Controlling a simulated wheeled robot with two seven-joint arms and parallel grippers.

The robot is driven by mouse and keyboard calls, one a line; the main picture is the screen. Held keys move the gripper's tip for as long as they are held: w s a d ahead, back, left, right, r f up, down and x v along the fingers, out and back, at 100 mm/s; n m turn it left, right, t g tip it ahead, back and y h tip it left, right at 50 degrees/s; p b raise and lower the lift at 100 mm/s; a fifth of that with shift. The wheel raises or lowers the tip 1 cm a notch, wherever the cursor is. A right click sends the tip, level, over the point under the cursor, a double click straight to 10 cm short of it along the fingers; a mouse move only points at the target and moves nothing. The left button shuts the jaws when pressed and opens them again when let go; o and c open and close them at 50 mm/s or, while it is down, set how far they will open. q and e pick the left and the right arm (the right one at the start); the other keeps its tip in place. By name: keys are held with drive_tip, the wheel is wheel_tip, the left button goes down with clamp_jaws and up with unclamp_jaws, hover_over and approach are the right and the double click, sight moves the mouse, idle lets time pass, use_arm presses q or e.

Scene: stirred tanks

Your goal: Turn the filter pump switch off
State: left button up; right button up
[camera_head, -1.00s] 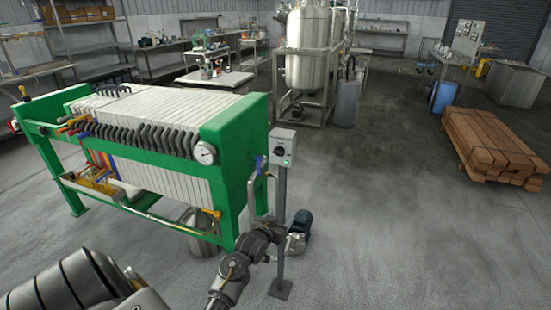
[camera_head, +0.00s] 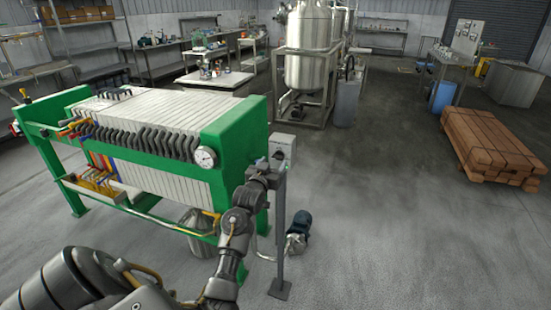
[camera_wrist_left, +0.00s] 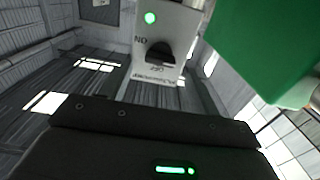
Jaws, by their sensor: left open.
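The filter pump switch is a small grey box (camera_head: 284,140) on a grey post (camera_head: 280,230), beside the right end of the green filter press (camera_head: 235,130). In the left wrist view the switch's pale plate (camera_wrist_left: 178,22) carries a black knob (camera_wrist_left: 160,54), dark lettering and a lit green lamp (camera_wrist_left: 150,18). My left gripper (camera_head: 274,166) is open and holds nothing; it is right at the switch box and covers its lower part in the head view. Its dark body fills the bottom of the left wrist view. Contact with the knob cannot be told. My right gripper is out of view.
The press's green end plate (camera_wrist_left: 262,45) is close beside the switch in the left wrist view. A small blue-motored pump (camera_head: 299,224) stands on the floor by the post. Steel tanks (camera_head: 308,55) stand behind, a timber stack (camera_head: 490,145) to the right. The floor between is clear.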

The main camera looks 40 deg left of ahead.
sight(277, 158)
use_arm(q)
drive_tip(key=shift+x, duration=1.8)
drive_tip(key=shift+c, duration=0.8)
drive_tip(key=c, duration=0.8)
